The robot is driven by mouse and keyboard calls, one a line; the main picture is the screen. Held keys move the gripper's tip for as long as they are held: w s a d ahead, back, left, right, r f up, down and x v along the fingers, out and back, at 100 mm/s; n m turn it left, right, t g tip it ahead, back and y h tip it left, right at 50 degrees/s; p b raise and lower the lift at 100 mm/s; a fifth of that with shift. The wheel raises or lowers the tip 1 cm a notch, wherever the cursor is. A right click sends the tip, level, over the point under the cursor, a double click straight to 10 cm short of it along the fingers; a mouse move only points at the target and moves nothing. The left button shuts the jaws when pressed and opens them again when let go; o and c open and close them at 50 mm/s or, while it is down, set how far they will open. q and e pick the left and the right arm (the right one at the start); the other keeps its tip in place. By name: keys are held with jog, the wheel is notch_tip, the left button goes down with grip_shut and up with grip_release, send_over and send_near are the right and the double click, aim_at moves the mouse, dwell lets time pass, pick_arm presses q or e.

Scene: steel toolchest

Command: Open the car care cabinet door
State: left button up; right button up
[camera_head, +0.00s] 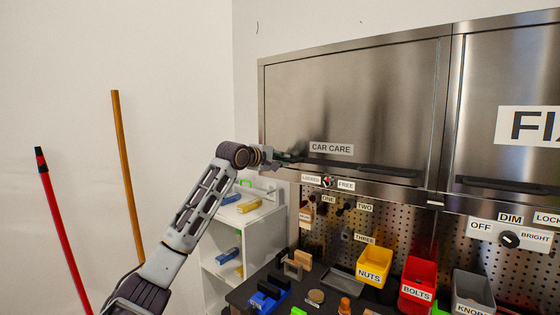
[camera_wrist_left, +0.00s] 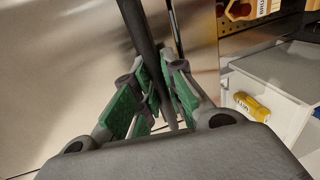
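The car care cabinet door (camera_head: 350,100) is a steel panel with a CAR CARE label (camera_head: 331,148). It looks closed, flush with the cabinet front. Its dark bar handle (camera_head: 370,169) runs along the lower edge. My left gripper (camera_head: 287,158) is at the left end of this handle. In the left wrist view, the handle (camera_wrist_left: 141,25) passes between the green finger pads of my left gripper (camera_wrist_left: 154,85), which sit close against both sides of it. A small knob (camera_head: 327,182) between the LOCKED and FREE labels is below the door. My right gripper is out of view.
A white shelf unit (camera_head: 262,217) stands below my left gripper. Yellow (camera_head: 374,264), red (camera_head: 419,280) and grey (camera_head: 472,290) bins hang below on the pegboard. A second cabinet door (camera_head: 510,75) is at right. A red pole and a wooden pole lean at left.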

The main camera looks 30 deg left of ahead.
pick_arm(q)
grip_shut()
jog(key=shift+s, duration=0.15)
